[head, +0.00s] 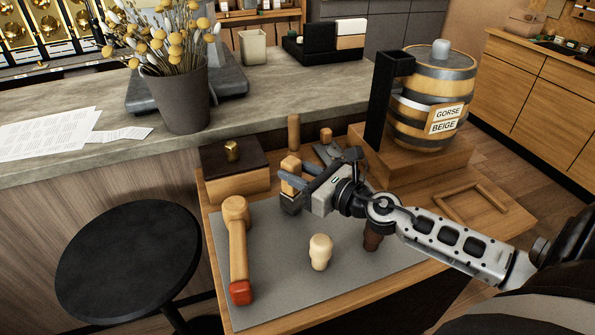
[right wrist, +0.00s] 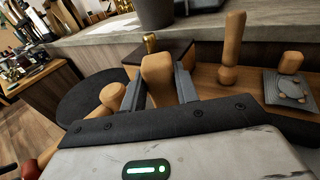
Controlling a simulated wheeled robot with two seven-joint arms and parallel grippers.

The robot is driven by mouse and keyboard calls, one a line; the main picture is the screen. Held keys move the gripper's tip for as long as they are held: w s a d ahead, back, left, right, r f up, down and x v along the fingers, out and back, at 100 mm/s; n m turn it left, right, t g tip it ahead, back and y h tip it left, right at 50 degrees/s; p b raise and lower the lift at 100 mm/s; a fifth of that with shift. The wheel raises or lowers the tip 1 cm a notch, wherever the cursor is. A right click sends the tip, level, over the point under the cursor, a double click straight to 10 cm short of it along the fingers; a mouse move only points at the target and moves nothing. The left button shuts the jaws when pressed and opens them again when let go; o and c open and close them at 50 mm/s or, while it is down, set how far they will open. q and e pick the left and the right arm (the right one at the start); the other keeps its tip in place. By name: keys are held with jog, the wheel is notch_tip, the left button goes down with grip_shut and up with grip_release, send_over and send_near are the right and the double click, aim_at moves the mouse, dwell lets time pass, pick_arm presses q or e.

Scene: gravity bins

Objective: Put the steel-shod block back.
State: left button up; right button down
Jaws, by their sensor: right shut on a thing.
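The steel-shod block (head: 291,164) is a pale wooden block with a dark metal shoe at its lower end. It stands about upright near the back edge of the grey mat (head: 275,270). My right gripper (head: 293,181) is shut on it from the right. In the right wrist view, the block's wooden top (right wrist: 157,72) sits between the two fingers of the gripper (right wrist: 159,88). The fingers hide part of its sides, and I cannot tell whether its shoe touches the surface below. My left gripper is not in view.
A mallet (head: 238,245), a cream peg (head: 320,252) and a dark brown peg (head: 372,240) are on the mat. A brass-knobbed box (head: 235,180) stands behind left. A keg (head: 430,95) stands back right, near an empty wooden frame (head: 497,198). A black stool (head: 125,255) is left.

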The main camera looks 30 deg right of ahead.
aim_at(298, 195)
pick_arm(q)
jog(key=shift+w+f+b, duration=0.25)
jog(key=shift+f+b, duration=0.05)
jog(key=shift+b, duration=0.05)
pick_arm(e)
jog(key=shift+f, duration=0.4)
jog(key=c, duration=1)
grip_release()
jog(key=shift+o, duration=0.2)
notch_tip(298, 195, up, 4)
jog(key=p, duration=0.3)
jog(key=shift+s+a+r, duration=0.1)
jog(key=shift+s+r, duration=0.05)
jog(key=shift+r, duration=0.05)
pick_arm(q)
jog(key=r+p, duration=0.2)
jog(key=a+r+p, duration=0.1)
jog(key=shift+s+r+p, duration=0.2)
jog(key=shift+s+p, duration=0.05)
jog(key=shift+p, duration=0.05)
pick_arm(e)
jog(key=s+a+r, duration=0.7)
jog(key=s+r, duration=0.1)
jog(key=s, duration=0.3)
jog(key=shift+s+a+r, duration=0.15)
jog(key=shift+s+r, duration=0.15)
